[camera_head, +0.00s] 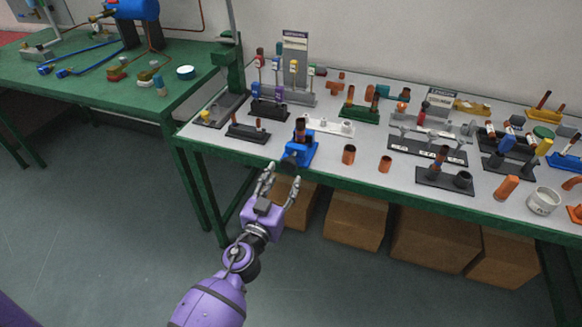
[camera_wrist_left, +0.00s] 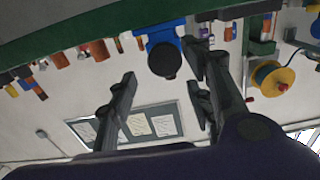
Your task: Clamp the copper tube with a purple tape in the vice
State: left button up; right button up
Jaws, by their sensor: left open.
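The blue vice (camera_head: 300,151) stands at the front edge of the green-framed table. A short copper tube with a dark band (camera_head: 300,128) stands upright at the vice; I cannot tell the band's colour or whether the jaws grip it. My left gripper (camera_head: 281,178) is open and empty, just in front of the vice, its fingers pointing toward it. In the left wrist view the vice (camera_wrist_left: 163,36) and its dark round front end (camera_wrist_left: 164,61) show beyond and between the open fingers (camera_wrist_left: 165,92), apart from them. My right gripper is not in view.
Two copper tubes stand loose right of the vice, one nearer (camera_head: 348,155) and one farther right (camera_head: 385,164). A black stand (camera_head: 445,180) holds another banded tube. Several racks crowd the tabletop behind. Cardboard boxes (camera_head: 356,218) sit below the table. The floor at left is clear.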

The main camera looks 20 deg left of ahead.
aim_at(290, 168)
pick_arm(q)
jog(key=w, duration=0.5)
jog(key=shift+w+d, duration=0.1)
jog(key=shift+w, duration=0.7)
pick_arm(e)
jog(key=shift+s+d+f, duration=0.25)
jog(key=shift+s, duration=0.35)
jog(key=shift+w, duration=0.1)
pick_arm(q)
jog(key=c, duration=1)
jog(key=shift+c, duration=0.2)
